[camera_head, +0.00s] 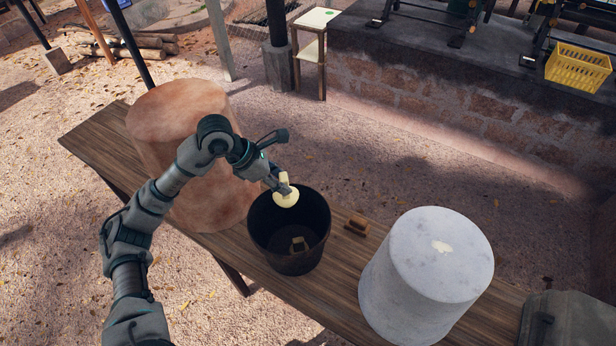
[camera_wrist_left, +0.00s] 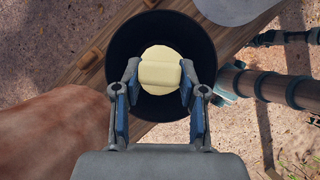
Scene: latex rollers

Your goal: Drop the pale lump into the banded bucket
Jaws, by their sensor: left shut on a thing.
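The pale lump (camera_head: 287,198) is a cream, rounded piece with a blocky top. My left gripper (camera_head: 280,185) is shut on it and holds it over the far left part of the dark bucket's mouth. In the left wrist view the lump (camera_wrist_left: 160,72) sits between the two fingers, with the bucket's inside behind it. The bucket (camera_head: 289,262) stands upright on the wooden bench; I cannot make out bands on it. My right gripper is not in view.
A large tan cylinder (camera_head: 165,125) stands left of the bucket on the bench (camera_head: 100,150). A pale grey cylinder (camera_head: 425,280) with a cream patch (camera_head: 442,247) on top stands to the right. Small brown blocks (camera_head: 357,225) lie between it and the bucket.

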